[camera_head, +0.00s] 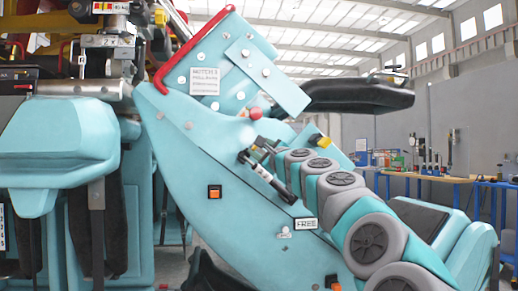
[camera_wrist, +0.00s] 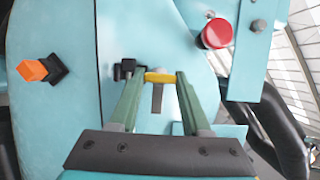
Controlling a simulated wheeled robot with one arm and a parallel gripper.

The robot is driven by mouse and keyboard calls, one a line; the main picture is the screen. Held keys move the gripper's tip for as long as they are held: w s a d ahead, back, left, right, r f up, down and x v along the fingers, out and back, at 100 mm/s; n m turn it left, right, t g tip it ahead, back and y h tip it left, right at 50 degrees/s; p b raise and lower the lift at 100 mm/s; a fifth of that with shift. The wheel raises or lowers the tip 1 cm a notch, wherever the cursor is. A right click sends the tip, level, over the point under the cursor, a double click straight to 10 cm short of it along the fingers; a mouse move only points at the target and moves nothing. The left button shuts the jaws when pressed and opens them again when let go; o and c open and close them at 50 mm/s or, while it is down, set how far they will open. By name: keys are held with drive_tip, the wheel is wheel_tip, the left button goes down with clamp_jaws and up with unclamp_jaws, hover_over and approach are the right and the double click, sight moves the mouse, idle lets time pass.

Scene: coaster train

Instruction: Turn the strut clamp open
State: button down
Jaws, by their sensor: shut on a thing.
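The strut clamp (camera_wrist: 160,77) shows in the wrist view as a small yellow piece between the tips of my gripper (camera_wrist: 161,80). A dark fitting sits just left of it on the teal panel, and a grey strip shows below it. The two green fingers are shut on the yellow piece, one on each side. In the head view my gripper (camera_head: 264,148) is at the side of the teal car, by a dark lever-like bar (camera_head: 284,190). The fingertips and clamp are too small there to tell apart.
A red knob (camera_wrist: 217,33) is up right of the fingers, and an orange button (camera_wrist: 32,70) is at the left. A FREE label (camera_head: 306,223) is on the car's side. A black padded bar (camera_head: 360,95) juts out above my arm. Workbenches (camera_head: 425,176) stand far behind.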

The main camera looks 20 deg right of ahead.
drive_tip(key=shift+c, duration=1.8)
unclamp_jaws()
drive_tip(key=shift+s, duration=0.1)
drive_tip(key=b+v, duration=0.1)
drive_tip(key=v, duration=0.6)
drive_tip(key=shift+s, duration=0.25)
drive_tip(key=shift+f, duration=0.1)
